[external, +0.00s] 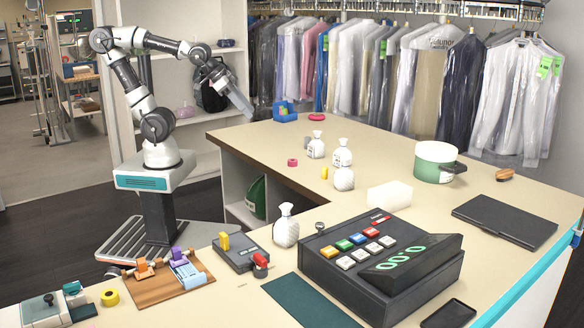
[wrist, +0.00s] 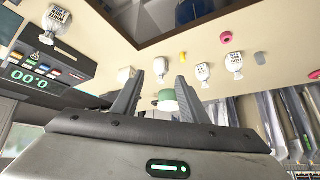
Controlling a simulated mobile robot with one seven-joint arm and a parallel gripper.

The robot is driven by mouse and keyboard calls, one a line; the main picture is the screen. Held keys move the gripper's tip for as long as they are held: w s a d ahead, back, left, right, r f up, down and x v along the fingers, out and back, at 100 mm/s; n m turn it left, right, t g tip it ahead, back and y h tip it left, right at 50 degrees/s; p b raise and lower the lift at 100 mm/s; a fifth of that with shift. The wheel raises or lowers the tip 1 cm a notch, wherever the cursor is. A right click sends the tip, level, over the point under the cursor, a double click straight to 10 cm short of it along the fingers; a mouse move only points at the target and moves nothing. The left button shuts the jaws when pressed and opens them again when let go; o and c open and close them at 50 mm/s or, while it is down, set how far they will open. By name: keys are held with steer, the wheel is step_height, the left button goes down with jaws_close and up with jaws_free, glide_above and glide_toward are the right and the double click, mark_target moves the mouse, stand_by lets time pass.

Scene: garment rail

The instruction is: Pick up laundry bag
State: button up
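Several white tied laundry bags stand on the counter. One (external: 285,229) is near the register and also shows in the wrist view (wrist: 57,22). Two stand close together mid-counter, one (external: 344,179) in front of another (external: 341,155). One more (external: 316,147) is behind them to the left. In the wrist view, bags (wrist: 202,74) (wrist: 235,66) show beyond my fingers. My gripper (wrist: 160,76) is open with nothing between its fingers, raised left of the counter and apart from all the bags. The external view shows it only edge-on.
A cash register (external: 378,262) takes up the front counter. A green pot (external: 434,165) and a white block (external: 389,196) stand right of the mid bags. A pink roll (external: 292,162) and a yellow item (external: 324,173) lie nearby. Covered garments (external: 420,75) hang behind. The far left counter is mostly clear.

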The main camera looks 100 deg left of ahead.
steer(key=w+a+f+n+t+y+b, duration=0.25)
steer(key=w+a+f+b, duration=0.3)
steer(key=w+a, duration=0.55)
steer(key=t+y+b, duration=0.2)
steer(key=t+b, duration=0.5)
steer(key=b, duration=0.4)
glide_toward(316, 135)
steer(key=shift+n, duration=0.25)
steer(key=x, duration=0.9)
steer(key=shift+w+a+b, duration=0.2)
steer(key=shift+a+b, duration=0.05)
steer(key=shift+b, duration=0.15)
steer(key=shift+a+f+b+x, duration=0.1)
steer(key=shift+f+b+x, duration=0.1)
steer(key=shift+x, duration=1.1)
steer(key=shift+a+f+b+x, duration=0.1)
steer(key=shift+a+b+x, duration=0.05)
steer(key=shift+x, duration=1.2)
steer(key=shift+s, duration=0.1)
jaws_close()
